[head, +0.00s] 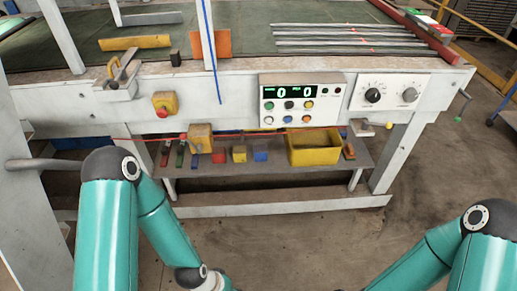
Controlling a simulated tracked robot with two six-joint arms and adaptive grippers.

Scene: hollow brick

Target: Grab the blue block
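A small blue block (261,156) sits on the grey lower shelf under the workbench, between a yellow block and a yellow bin. My two teal arms come in from the lower left and lower right. Their grippers are below the picture's edge, so neither gripper shows. Both arms are well short of the shelf and apart from the blue block.
The shelf (285,176) also holds a yellow block (239,154), a yellow bin (315,147) and several small coloured pieces. The bench front carries a control panel (301,99) above the shelf. Bench legs stand on both sides. The floor before the shelf is clear.

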